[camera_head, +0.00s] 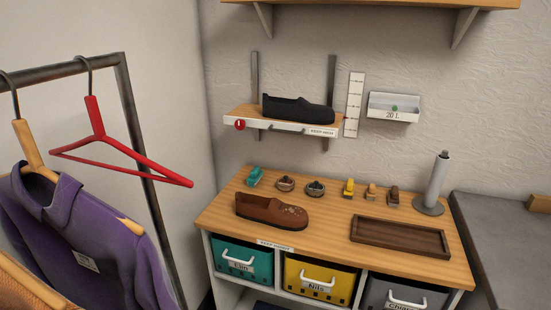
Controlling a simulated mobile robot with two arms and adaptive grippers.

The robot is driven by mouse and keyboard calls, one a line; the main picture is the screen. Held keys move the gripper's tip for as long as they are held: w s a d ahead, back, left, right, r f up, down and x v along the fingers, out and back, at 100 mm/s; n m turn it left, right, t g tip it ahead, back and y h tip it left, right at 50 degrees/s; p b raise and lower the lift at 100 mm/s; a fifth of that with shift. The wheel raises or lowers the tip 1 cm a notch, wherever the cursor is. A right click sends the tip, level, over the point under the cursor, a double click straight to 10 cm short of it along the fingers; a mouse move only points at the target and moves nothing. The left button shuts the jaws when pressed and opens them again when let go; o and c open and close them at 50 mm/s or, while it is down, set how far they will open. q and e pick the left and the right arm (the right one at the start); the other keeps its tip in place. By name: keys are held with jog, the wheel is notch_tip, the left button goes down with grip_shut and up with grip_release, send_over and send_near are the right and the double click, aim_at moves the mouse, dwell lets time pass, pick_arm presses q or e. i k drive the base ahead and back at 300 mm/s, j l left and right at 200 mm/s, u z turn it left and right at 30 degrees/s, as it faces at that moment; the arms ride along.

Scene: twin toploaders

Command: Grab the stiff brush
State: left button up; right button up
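A row of small items lies along the back of the wooden bench top (335,218). At its right end are a tan brush-like block (371,191) and a darker brown brush-like block (393,196), side by side. A yellow item (348,188) sits left of them. A teal item (254,176) is at the far left of the row. I cannot tell from this view which one is the stiff brush, as bristles are too small to make out. Neither of my grippers is in view.
Two round tins (286,183), a brown shoe (271,210), an empty dark tray (400,237) and a grey roll on a stand (436,183) share the bench. A shelf (265,121) with a black shoe hangs above. A clothes rack (130,105) stands left.

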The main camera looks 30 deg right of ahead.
aim_at(350, 186)
jog(key=z, duration=1.4)
